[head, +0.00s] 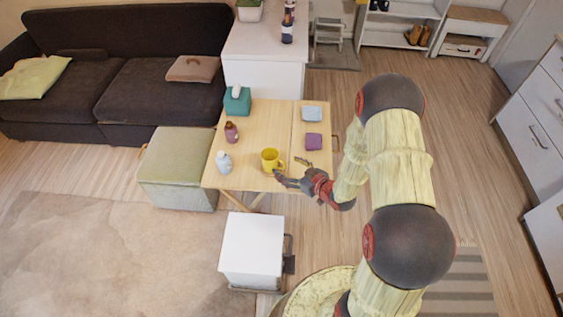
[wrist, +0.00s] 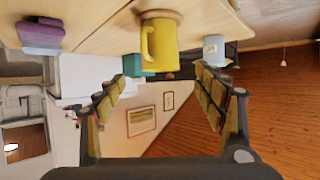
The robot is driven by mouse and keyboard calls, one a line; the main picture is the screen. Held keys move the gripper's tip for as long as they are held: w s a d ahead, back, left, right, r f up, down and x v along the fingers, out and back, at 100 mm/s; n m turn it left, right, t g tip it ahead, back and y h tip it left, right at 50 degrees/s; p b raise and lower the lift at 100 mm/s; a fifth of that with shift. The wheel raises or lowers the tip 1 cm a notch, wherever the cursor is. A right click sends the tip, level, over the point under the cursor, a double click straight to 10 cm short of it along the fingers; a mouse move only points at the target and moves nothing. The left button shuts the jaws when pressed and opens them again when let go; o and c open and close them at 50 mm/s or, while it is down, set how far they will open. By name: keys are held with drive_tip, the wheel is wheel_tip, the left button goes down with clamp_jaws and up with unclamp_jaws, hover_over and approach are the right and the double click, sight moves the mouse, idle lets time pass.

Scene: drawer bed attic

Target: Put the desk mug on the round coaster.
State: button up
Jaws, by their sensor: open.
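The yellow desk mug (head: 270,160) stands upright near the front edge of the wooden table. In the upside-down wrist view the mug (wrist: 162,48) is centred ahead, its handle on the left. A round tan wooden disc, which looks like the coaster (wrist: 160,14), shows directly under its base; the mug appears to rest on it. The head view does not show the coaster clearly. My gripper (head: 292,169) is open and empty, just right of the mug. In the wrist view the fingers (wrist: 160,82) are spread apart, with the mug beyond them and not between them.
A white cabinet (head: 251,248) stands in front.

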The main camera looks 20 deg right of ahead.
drive_tip(key=w+d+r+g+h, duration=0.1)
drive_tip(key=d+r+h, duration=0.1)
drive_tip(key=r, duration=0.5)
drive_tip(key=w+d+r+h, duration=0.2)
drive_tip(key=d+r, duration=0.1)
drive_tip(key=r, duration=0.3)
drive_tip(key=s+r+m+g+h, duration=0.2)
drive_tip(key=s+r, duration=0.3)
drive_tip(key=r, duration=0.6)
drive_tip(key=s+a+r+m+g, duration=0.1)
drive_tip(key=s+a+r, duration=0.2)
drive_tip(key=s, duration=0.5)
drive_tip(key=s+a+r+g, duration=0.1)
drive_tip(key=s+a+r, duration=0.2)
drive_tip(key=s, duration=0.6)
drive_tip(key=s+a+r+m+g+y, duration=0.1)
drive_tip(key=s+a+r, duration=0.1)
drive_tip(key=s+r, duration=0.4)
drive_tip(key=s, duration=0.3)
drive_tip(key=shift+a+m+g, duration=0.3)
drive_tip(key=shift+a, duration=0.1)
